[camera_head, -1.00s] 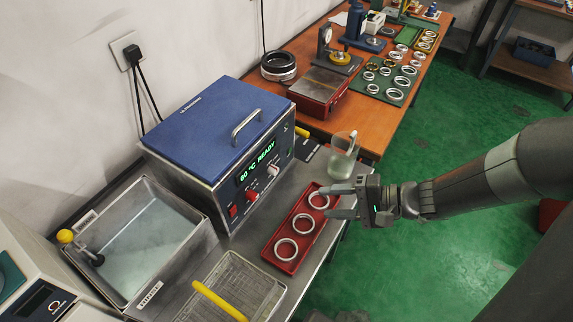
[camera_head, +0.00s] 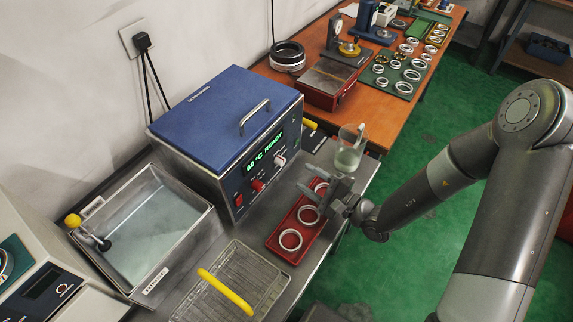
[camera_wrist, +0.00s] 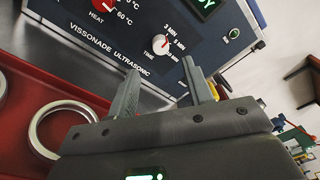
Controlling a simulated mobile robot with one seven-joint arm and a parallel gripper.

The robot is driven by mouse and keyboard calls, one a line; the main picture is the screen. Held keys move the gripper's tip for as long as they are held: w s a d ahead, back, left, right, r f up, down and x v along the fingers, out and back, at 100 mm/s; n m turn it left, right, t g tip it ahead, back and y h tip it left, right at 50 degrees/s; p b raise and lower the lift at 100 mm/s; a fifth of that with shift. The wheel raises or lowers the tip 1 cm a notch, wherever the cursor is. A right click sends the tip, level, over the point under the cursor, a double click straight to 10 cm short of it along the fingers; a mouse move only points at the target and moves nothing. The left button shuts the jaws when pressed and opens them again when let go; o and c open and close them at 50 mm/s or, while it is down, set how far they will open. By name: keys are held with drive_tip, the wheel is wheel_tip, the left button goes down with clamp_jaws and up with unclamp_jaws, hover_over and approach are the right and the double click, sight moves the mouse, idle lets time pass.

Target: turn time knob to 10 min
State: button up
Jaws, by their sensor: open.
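The time knob (camera_wrist: 160,44) is a pale round knob with a red mark on the dark front panel of the ultrasonic cleaner (camera_head: 215,125). The knob also shows in the head view (camera_head: 280,161). My gripper (camera_wrist: 160,72) is open and empty. Its fingers point at the panel, the knob appearing between them but apart from both. In the head view my gripper (camera_head: 318,184) is above the red tray, right of the panel.
A red tray (camera_head: 272,244) with several metal rings lies below my gripper. A glass beaker (camera_head: 349,150) stands just behind it. The red heat knob (camera_wrist: 103,3) is left of the time knob. A wire basket (camera_head: 235,285) with a yellow handle sits in front.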

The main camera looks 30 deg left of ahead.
sight(283, 164)
drive_tip(key=a, duration=0.8)
drive_tip(key=shift+w, duration=0.25)
drive_tip(key=c, duration=1)
